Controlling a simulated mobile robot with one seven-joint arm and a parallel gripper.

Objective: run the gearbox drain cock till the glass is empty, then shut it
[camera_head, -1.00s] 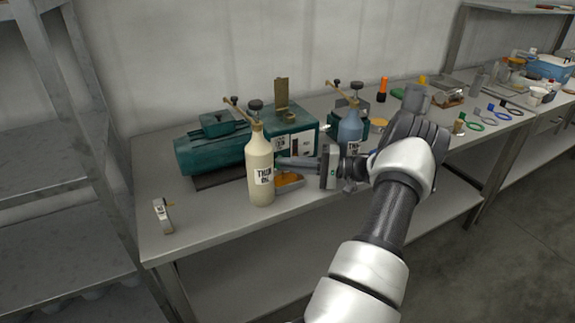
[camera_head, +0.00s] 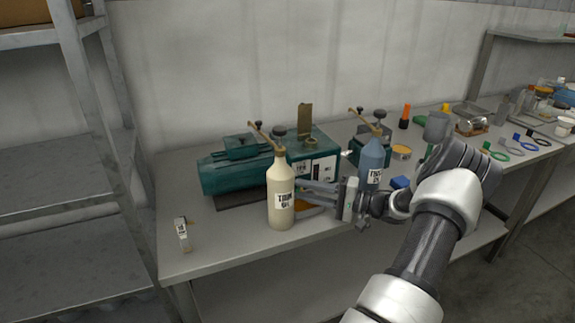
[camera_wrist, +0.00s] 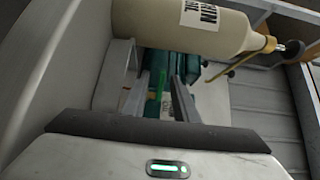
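The green gearbox (camera_head: 318,150) stands on the bench with a pale front panel, joined to a green motor on its left. The panel has a small dark mark that may be the glass; its level is too small to read. I cannot make out the drain cock, as my gripper and a cream oil bottle (camera_head: 281,195) cover the low front. My gripper (camera_head: 300,193) points left, low before the gearbox, its fingers apart. In the wrist view the fingers (camera_wrist: 160,85) are apart, with green and yellow parts beyond; the bottle (camera_wrist: 185,22) lies across the top. An orange piece (camera_head: 303,205) shows under the fingers.
A blue bottle (camera_head: 373,162) stands close behind my gripper at the right. A small white and yellow item (camera_head: 182,234) lies at the bench's left end, with bare bench around it. Several tools and jars crowd the right. A grey rack (camera_head: 95,130) stands left.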

